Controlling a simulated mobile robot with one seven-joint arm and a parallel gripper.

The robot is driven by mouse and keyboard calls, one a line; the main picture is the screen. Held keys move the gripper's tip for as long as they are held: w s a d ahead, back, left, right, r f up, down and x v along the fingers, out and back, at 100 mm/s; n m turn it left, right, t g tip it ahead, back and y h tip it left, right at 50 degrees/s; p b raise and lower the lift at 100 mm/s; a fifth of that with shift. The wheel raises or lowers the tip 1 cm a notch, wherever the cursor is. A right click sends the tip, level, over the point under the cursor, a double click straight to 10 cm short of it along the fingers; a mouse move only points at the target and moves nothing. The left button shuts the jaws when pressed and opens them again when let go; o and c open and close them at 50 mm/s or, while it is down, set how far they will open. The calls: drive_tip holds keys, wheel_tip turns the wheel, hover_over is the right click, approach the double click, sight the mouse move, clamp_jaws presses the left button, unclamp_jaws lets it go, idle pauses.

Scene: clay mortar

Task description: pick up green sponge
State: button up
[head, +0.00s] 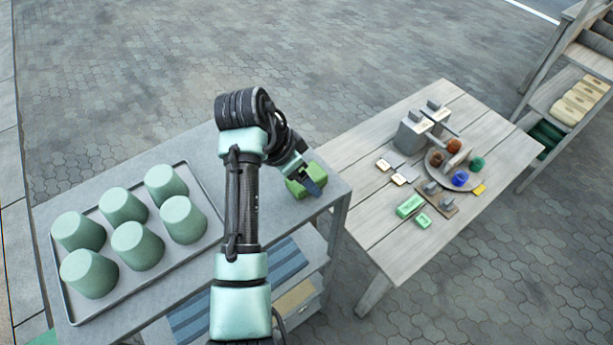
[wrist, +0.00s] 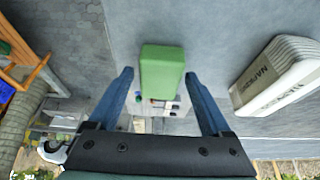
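The green sponge (head: 296,188) is a block on the right end of the grey table, partly hidden by my gripper in the head view. My gripper (head: 309,181) is right at the sponge, with a blue finger in front of it. In the wrist view the sponge (wrist: 162,72) shows between the two blue fingers of my gripper (wrist: 159,76).
A tray (head: 203,178) with several pale green cylinders stands on the grey table (head: 70,195), left of my arm. A wooden table (head: 360,150) at right holds a round board, blocks and small tools. A white lettered object (wrist: 277,75) lies right of the sponge in the wrist view.

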drive_tip(key=c, duration=1.1)
wheel_tip(320, 180, up, 10)
drive_tip(key=shift+r+b, duration=0.1)
drive_tip(key=shift+b, duration=1.05)
